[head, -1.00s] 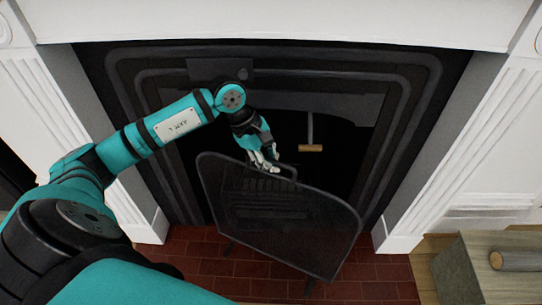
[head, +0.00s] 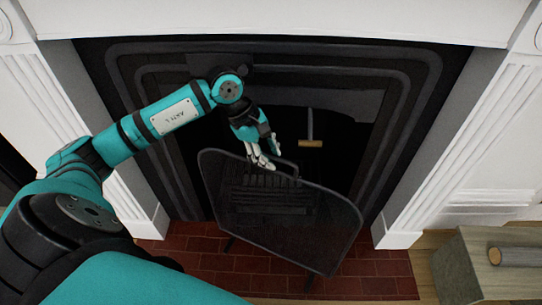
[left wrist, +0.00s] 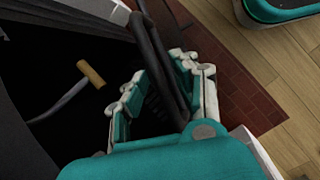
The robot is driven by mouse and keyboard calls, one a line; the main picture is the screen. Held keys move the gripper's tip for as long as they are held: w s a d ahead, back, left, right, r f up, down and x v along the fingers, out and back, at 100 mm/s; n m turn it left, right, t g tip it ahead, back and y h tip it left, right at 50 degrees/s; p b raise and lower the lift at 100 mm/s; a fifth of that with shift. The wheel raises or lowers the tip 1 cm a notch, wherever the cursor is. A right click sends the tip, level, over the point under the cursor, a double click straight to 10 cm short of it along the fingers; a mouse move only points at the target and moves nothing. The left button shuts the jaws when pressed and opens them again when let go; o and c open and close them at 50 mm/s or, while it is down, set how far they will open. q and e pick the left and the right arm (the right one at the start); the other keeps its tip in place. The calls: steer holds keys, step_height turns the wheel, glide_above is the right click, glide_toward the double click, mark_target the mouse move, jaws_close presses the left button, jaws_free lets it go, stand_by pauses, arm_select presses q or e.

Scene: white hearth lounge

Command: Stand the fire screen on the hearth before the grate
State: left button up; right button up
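The fire screen (head: 295,215), a dark mesh panel with angled upper corners and a top handle, is on the red-tiled hearth (head: 190,255) before the grate (head: 265,195). Its feet appear to be on the tiles, and it sits askew to the fireplace opening. The grate shows dimly through the mesh. My left gripper (head: 266,156) is at the screen's top handle. In the left wrist view the fingers (left wrist: 160,95) are spread apart, with the screen's dark bars (left wrist: 158,50) passing between them. My right gripper is not in view.
White fluted pillars (head: 437,150) flank the dark fireplace. A wooden-ended tool (head: 310,143) hangs inside the opening, and also shows in the left wrist view (left wrist: 90,73). A grey-green block or table (head: 462,265) with a log (head: 515,257) stands at the right.

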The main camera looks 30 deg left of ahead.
arm_select(q)
steer(key=p+v, duration=0.1)
steer(key=v, duration=1)
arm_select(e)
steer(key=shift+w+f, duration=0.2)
arm_select(q)
steer(key=shift+d, duration=0.1)
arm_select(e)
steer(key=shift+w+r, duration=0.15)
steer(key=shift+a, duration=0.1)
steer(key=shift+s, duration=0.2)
